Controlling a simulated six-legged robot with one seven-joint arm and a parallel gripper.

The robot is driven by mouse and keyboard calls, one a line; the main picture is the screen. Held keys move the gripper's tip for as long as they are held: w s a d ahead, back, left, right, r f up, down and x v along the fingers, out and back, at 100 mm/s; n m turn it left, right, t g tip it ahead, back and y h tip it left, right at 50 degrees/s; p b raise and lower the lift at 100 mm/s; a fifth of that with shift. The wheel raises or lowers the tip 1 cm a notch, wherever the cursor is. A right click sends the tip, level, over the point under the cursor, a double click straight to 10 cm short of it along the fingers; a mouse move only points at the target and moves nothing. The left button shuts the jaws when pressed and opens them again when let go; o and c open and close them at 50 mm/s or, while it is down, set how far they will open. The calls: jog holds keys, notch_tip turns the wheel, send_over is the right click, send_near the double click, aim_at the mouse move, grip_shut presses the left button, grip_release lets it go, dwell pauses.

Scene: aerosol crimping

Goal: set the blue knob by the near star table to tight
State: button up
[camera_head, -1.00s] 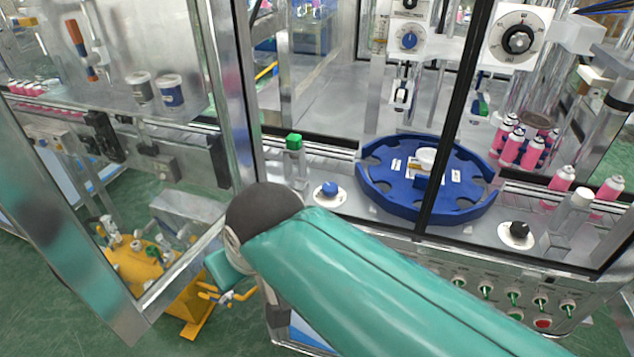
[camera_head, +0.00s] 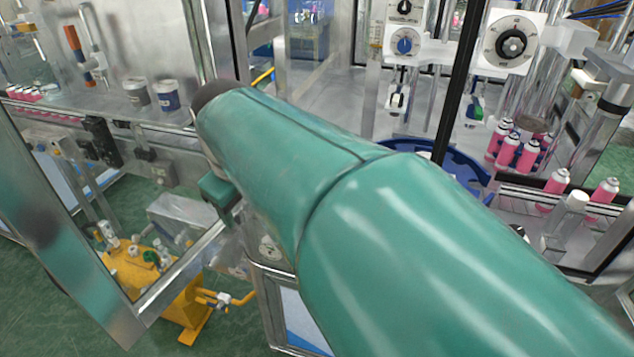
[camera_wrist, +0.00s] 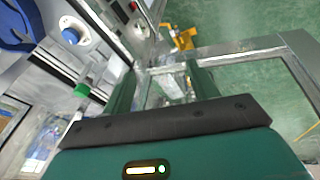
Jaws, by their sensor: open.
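The blue knob (camera_wrist: 70,36) sits on a round white plate at the upper left of the wrist view. It stands beside the blue star table (camera_wrist: 14,30), which is cut off by the picture's left edge. In the head view my arm hides this knob and most of the star table; part of the table's rim (camera_head: 462,168) shows behind the arm. My gripper (camera_wrist: 164,76) is open and empty in the wrist view. Its two green fingers are apart, to the right of the knob and not touching it. The knob's pointer mark is too small to read.
A clear post with a green cap (camera_wrist: 82,90) stands near the knob. A metal door frame (camera_wrist: 245,46) and yellow equipment (camera_wrist: 184,40) lie to the right. Another blue knob (camera_head: 405,43) is on a white box higher up. Pink cans (camera_head: 507,152) stand behind.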

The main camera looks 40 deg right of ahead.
jog(key=w+d+f+n+g+y, duration=0.1)
jog(key=w+d+n+g, duration=0.15)
jog(key=d, duration=1.05)
jog(key=w+d+f+n+g+y, duration=0.1)
jog(key=w+d+n, duration=0.15)
jog(key=d, duration=1.15)
jog(key=shift+m, duration=0.3)
jog(key=f, duration=1.3)
jog(key=shift+w+a+f, duration=0.1)
jog(key=shift+w+f, duration=0.2)
jog(key=shift+f, duration=0.05)
jog(key=c, duration=1)
